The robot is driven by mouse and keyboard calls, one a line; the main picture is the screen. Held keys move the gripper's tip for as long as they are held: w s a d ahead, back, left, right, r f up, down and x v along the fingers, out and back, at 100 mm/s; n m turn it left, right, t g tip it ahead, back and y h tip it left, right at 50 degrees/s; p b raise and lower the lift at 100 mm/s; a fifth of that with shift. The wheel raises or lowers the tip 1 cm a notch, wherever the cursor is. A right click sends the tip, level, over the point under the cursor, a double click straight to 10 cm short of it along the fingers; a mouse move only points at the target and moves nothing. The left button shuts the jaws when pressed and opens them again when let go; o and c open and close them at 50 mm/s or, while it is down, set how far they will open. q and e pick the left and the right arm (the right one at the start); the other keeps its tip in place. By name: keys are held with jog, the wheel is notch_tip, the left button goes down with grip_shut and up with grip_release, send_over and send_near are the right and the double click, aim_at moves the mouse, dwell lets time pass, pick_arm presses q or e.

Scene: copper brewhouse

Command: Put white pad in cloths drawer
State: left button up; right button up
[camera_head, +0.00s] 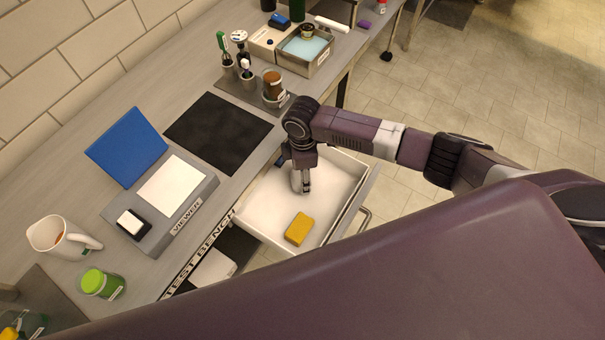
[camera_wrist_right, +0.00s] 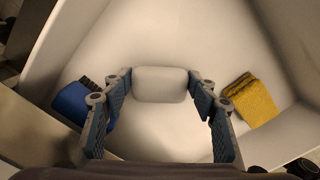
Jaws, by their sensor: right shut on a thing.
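The open drawer (camera_head: 262,212) has a pale interior and sticks out from the bench front; its inside also fills the right wrist view (camera_wrist_right: 190,35). My right gripper (camera_head: 301,187) reaches down into the drawer from above. In the right wrist view its two fingers (camera_wrist_right: 160,95) are shut on the white pad (camera_wrist_right: 160,84), a pale rounded block. I cannot tell whether the pad touches the drawer floor. My left gripper is not in view.
A yellow sponge (camera_head: 299,228) lies in the drawer, right of the fingers in the wrist view, and a blue brush-like item (camera_wrist_right: 72,103) lies left. The bench above holds a viewer (camera_head: 190,215), a blue panel (camera_head: 127,147), a jug (camera_head: 60,237) and a black mat (camera_head: 218,132).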

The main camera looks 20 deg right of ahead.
jog(key=shift+f, duration=0.4)
jog(key=o, duration=1.5)
jog(key=shift+r, duration=0.1)
notch_tip(320, 180, up, 13)
jog(key=p, duration=1.2)
jog(key=shift+f+p, duration=0.2)
jog(key=shift+p, duration=0.2)
